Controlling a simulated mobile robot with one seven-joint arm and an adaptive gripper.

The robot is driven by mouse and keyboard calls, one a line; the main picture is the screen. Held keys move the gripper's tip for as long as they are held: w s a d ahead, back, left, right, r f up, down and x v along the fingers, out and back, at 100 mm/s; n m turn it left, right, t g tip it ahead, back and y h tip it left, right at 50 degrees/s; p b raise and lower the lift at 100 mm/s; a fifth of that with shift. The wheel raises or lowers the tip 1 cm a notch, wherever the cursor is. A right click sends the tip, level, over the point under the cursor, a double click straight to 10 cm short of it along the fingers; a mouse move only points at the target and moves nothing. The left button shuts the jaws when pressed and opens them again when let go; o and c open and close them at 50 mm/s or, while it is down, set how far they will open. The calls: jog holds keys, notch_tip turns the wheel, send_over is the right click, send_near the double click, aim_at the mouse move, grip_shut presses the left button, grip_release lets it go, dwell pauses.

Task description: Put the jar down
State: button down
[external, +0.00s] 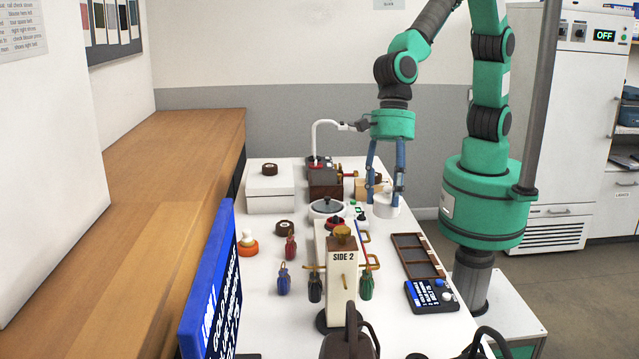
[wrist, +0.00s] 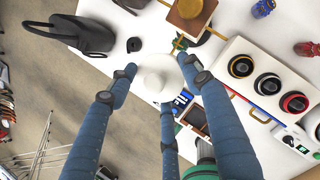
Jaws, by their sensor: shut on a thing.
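The white jar (external: 386,207) is between the blue fingers of my gripper (external: 385,190) in the external view, at the right side of the white table (external: 270,338). My gripper points down and is shut on the jar. In the wrist view the jar (wrist: 153,84) shows from above as a pale round shape with a small knob, with the blue fingers of my gripper (wrist: 156,72) around it. I cannot tell whether its base touches the table or hangs just above it.
A brown compartment tray (external: 418,256) and a blue-and-black keypad (external: 431,296) lie in front of the jar. A white post marked SIDE 2 (external: 341,285) stands at the centre front. Left of the jar are a lidded pan (external: 326,208) and a white box (external: 270,195).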

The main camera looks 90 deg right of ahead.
jog(key=s+d+f+n, duration=0.1)
jog(key=s+d, duration=0.3)
jog(key=s, duration=1)
jog(key=shift+g, duration=0.3)
jog(key=f, duration=2.3)
jog(key=shift+w, duration=0.25)
jog(key=shift+a, duration=0.1)
jog(key=w+a, duration=0.3)
jog(key=a, duration=0.1)
jog(key=w+a+f, duration=0.1)
jog(key=w+a, duration=0.2)
jog(key=a, duration=0.1)
jog(key=w+a+b, duration=0.1)
jog(key=w+a, duration=0.2)
jog(key=shift+w+a+f, duration=0.15)
jog(key=shift+w+a, duration=0.05)
jog(key=shift+a, duration=0.2)
